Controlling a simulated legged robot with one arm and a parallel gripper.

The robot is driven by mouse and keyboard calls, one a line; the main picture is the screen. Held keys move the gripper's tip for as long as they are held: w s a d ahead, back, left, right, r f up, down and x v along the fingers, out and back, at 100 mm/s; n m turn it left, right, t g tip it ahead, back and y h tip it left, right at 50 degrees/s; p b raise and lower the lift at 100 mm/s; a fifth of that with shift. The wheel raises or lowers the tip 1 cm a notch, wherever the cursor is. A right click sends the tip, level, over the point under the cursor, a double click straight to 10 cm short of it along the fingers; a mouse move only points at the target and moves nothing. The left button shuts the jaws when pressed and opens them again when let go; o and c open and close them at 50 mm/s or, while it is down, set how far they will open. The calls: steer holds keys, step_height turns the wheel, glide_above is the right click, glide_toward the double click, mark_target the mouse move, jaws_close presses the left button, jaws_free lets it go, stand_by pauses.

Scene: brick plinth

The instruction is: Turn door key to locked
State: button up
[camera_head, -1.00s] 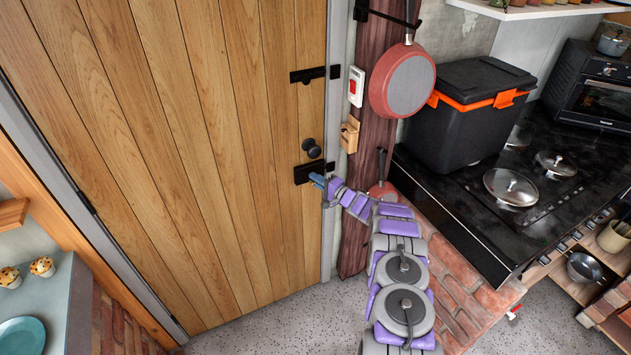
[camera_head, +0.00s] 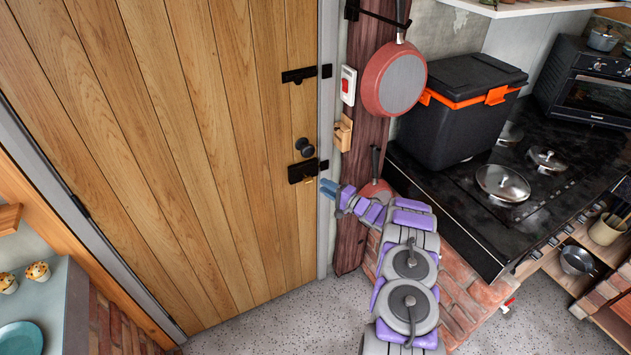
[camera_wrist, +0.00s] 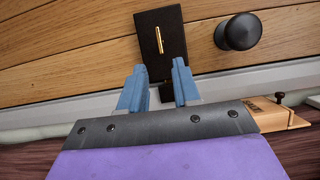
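The wooden door (camera_head: 215,150) is closed, with a black lock plate (camera_head: 297,174) near its right edge. A small brass key (camera_wrist: 159,40) sits in the black plate (camera_wrist: 175,22) in the wrist view, its edge running nearly up and down the picture. In the head view the key (camera_head: 308,180) is a tiny gold speck at the plate's lower edge. My gripper (camera_wrist: 158,66) has blue fingers parted with an empty gap, just below the plate and apart from the key. In the head view my gripper (camera_head: 327,189) is right of and below the plate.
A black round knob (camera_head: 305,147) is above the plate, and a black latch (camera_head: 306,74) higher up. A wooden holder (camera_head: 343,133), a red switch (camera_head: 348,86) and a hanging red pan (camera_head: 394,81) line the post. The stove counter (camera_head: 440,205) is at right.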

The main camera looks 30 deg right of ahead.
steer(key=p+v, duration=0.1)
steer(key=v, duration=0.9)
steer(key=shift+d+f, duration=0.1)
steer(key=shift+d, duration=0.05)
